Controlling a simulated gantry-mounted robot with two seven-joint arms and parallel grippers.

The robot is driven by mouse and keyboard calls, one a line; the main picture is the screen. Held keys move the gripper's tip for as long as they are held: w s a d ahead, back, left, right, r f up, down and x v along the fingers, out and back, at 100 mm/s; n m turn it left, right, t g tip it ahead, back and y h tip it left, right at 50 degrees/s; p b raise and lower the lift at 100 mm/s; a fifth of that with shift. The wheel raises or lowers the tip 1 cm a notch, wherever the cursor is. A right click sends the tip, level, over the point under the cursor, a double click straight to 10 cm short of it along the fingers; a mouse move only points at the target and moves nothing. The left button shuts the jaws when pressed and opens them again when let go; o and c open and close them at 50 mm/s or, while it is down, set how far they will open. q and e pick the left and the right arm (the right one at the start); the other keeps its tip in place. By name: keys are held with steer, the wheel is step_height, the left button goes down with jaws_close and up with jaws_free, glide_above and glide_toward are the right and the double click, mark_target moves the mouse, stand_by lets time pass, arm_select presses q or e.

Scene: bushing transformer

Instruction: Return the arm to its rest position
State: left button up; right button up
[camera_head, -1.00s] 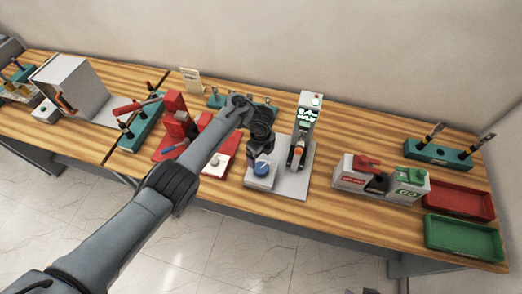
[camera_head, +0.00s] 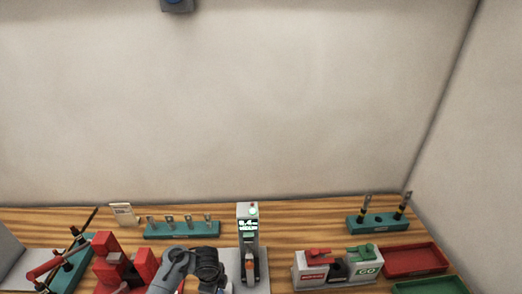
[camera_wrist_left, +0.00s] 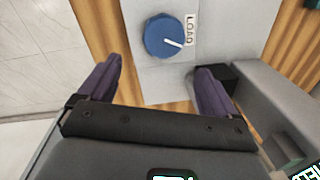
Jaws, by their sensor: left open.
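In the head view my left arm reaches in at the bottom, and its dark wrist (camera_head: 208,268) stands just left of the grey tester (camera_head: 249,245) with a lit display. My left gripper's fingers are cut off or hidden in that view. In the left wrist view the left gripper (camera_wrist_left: 155,95) is open, with two dark purple padded fingers and nothing between them. A blue round knob (camera_wrist_left: 166,36) with a white pointer, labelled LOAD, lies just beyond the fingertips on a light grey base (camera_wrist_left: 223,20), and appears untouched. My right gripper is in neither view.
A red fixture (camera_head: 105,258), a teal rack with several pieces (camera_head: 182,231) and a small sign (camera_head: 123,213) stand to the left. A GO box (camera_head: 366,268), a red tray (camera_head: 415,261), a green tray (camera_head: 430,288) and another teal rack (camera_head: 377,223) stand right.

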arm_select(q)
steer(key=s+f+n+t+p, duration=0.1)
steer(key=s+f+n+p, duration=0.1)
steer(key=s+n, duration=0.4)
steer(key=s+a+r+n+p, duration=0.1)
steer(key=s+r+n, duration=0.3)
steer(key=s, duration=0.4)
steer(key=s+a+r+n+t+p, duration=0.1)
steer(key=s+r+n, duration=0.3)
steer(key=s, duration=0.5)
steer(key=s+a+r+n+p, duration=0.1)
steer(key=s+a+r+n, duration=0.2)
steer(key=s+r, duration=0.4)
steer(key=shift+s+a+n+t, duration=0.3)
steer(key=shift+s+n, duration=0.2)
steer(key=shift+s, duration=0.45)
steer(key=shift+r, duration=0.1)
